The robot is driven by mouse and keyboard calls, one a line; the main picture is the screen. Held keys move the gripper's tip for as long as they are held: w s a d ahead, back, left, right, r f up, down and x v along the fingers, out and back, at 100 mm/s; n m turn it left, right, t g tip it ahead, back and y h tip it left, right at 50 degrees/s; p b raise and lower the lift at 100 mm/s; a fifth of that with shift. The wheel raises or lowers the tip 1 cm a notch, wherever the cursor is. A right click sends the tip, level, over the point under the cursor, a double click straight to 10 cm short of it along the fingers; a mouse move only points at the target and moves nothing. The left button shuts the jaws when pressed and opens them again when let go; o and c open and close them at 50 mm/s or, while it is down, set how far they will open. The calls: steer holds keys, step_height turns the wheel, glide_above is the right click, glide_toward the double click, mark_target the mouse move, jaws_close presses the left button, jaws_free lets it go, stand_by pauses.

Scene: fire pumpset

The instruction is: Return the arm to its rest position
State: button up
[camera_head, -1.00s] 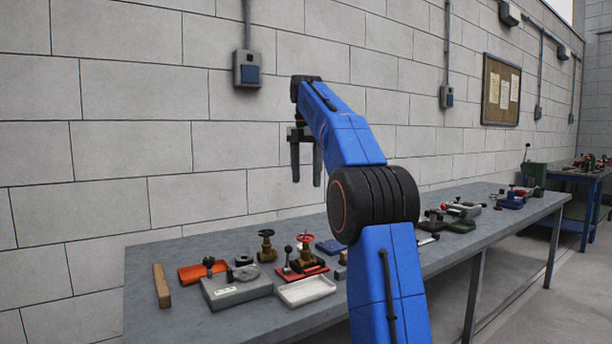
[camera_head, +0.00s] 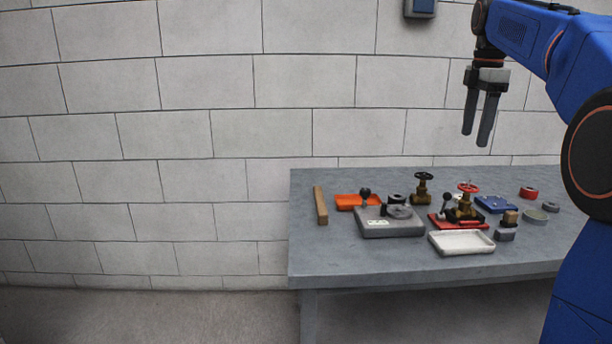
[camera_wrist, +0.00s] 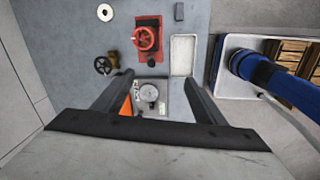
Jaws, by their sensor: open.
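My gripper (camera_head: 480,118) hangs fingers-down above the bench, at the upper right of the head view. Its two dark fingers are apart with nothing between them. My blue arm (camera_head: 585,60) is raised at the right edge of the head view, bent over the bench. In the wrist view, the open fingers of my gripper (camera_wrist: 157,97) frame the grey block fixture (camera_wrist: 150,95) on the bench below. That grey fixture also shows in the head view (camera_head: 380,228). A clear height separates the fingers from the bench items.
The grey workbench (camera_head: 345,262) carries a wooden bar (camera_head: 320,205), an orange tray (camera_head: 350,201), a white tray (camera_head: 462,243), a red-wheel valve on a red base (camera_head: 440,222), a dark-wheel valve (camera_head: 421,190) and a blue tray (camera_head: 493,204). A block wall stands behind. Floor left of the bench is free.

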steer(key=s+a+f+m+t, duration=0.1)
steer(key=s+a+f+m, duration=0.3)
steer(key=s+f, duration=0.7)
steer(key=s+a+f+m+t, duration=0.1)
steer(key=s+a+f+m, duration=0.4)
steer(key=s+f, duration=0.6)
steer(key=s+a+f+m+t, duration=0.1)
steer(key=s+a+f+m, duration=0.3)
steer(key=s+f+m, duration=0.3)
steer(key=s+f, duration=0.4)
steer(key=f, duration=0.1)
steer(key=shift+s+a+t, duration=0.25)
steer(key=shift+s+t, duration=0.15)
